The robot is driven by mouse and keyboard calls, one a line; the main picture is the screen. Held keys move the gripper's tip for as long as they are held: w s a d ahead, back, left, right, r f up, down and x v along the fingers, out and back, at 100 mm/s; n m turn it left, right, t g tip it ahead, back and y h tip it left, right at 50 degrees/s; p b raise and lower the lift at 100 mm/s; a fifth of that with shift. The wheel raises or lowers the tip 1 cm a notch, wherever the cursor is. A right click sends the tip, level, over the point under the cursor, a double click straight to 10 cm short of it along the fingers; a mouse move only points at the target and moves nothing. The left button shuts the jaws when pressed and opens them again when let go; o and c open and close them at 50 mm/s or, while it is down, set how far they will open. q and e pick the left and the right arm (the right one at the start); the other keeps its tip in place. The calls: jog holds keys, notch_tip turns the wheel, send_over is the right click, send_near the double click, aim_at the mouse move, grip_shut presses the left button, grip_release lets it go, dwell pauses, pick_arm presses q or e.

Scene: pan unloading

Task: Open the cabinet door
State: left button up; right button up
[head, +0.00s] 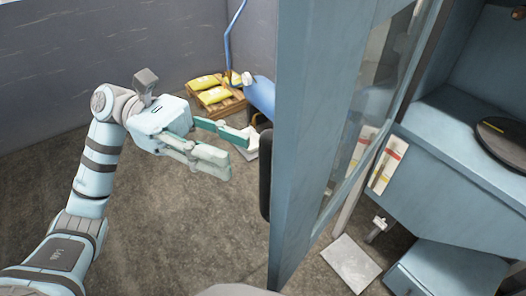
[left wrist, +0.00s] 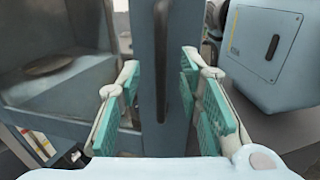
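The blue cabinet door (head: 305,110) stands swung out from the cabinet (head: 455,150), with a glass pane in it. Its black upright handle (head: 265,175) is on the face toward my left arm. My left gripper (head: 238,150) is open and empty, just left of the handle with a small gap. In the left wrist view, the door (left wrist: 178,70) and handle (left wrist: 161,60) lie ahead between the open fingers (left wrist: 160,105). A dark round pan (head: 505,140) rests inside the cabinet; it also shows in the left wrist view (left wrist: 50,64). My right gripper is out of view.
Yellow packs (head: 213,90) lie on a wooden pallet (head: 222,105) by the grey wall. A blue object with a pole (head: 262,95) stands behind the door. A light flat plate (head: 350,263) lies on the floor below the cabinet.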

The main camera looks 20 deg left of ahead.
aim_at(260, 161)
pick_arm(q)
jog(key=p+x, duration=0.1)
jog(key=x, duration=0.5)
jog(key=shift+s+d+r, duration=0.1)
jog(key=shift+d, duration=0.2)
grip_shut()
